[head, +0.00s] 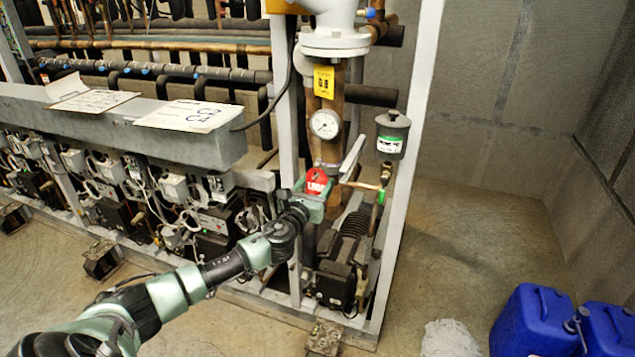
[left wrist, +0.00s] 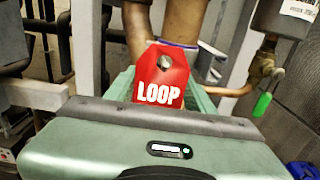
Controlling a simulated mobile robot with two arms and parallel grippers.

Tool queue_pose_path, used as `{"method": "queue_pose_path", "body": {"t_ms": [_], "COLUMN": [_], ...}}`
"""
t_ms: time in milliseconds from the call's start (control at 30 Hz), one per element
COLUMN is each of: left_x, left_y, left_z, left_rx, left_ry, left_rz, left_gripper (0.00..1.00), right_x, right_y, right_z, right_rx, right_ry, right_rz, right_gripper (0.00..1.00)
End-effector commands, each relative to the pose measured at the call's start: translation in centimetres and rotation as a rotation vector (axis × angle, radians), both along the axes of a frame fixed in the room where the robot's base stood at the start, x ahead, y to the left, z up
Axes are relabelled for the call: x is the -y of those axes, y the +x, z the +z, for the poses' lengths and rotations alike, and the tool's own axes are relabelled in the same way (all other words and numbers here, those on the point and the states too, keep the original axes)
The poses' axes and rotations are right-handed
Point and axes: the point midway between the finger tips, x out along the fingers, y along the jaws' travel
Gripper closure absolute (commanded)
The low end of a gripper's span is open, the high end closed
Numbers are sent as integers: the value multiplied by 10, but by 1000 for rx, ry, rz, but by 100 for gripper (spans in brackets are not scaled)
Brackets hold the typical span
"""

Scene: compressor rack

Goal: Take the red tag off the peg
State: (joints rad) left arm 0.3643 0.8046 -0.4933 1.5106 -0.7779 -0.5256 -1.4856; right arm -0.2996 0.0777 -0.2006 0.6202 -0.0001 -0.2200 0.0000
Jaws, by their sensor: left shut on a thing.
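The red tag (head: 316,183) with white lettering "LOOP" is at the pipe in the middle of the compressor rack. It shows large in the left wrist view (left wrist: 162,77), upright, with a hole near its top and a grey peg end (left wrist: 165,63) showing at the hole. My left gripper (head: 313,200) is shut on the tag, its green fingers around the tag's lower part; it also shows in the left wrist view (left wrist: 160,98). Whether the tag still hangs on the peg, I cannot tell for sure. My right gripper is not in view.
A pressure gauge (head: 324,124) and a yellow label (head: 324,82) sit on the pipe above. A grey canister (head: 391,135) stands to the right, by a white frame post (head: 412,150). Blue jugs (head: 535,322) stand on the floor at lower right. The floor behind them is clear.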

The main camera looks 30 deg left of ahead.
Motion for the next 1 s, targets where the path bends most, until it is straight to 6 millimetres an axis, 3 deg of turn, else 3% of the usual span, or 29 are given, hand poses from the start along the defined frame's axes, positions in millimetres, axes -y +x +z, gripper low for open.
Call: {"method": "queue_pose_path", "body": {"t_ms": [1000], "left_x": [8], "left_y": [-36], "left_z": [3], "left_rx": [1], "left_ry": [-2], "left_rz": [0], "left_gripper": [84], "right_x": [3], "right_y": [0], "right_z": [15], "right_rx": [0], "right_ry": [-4], "right_rz": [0], "right_gripper": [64]}}
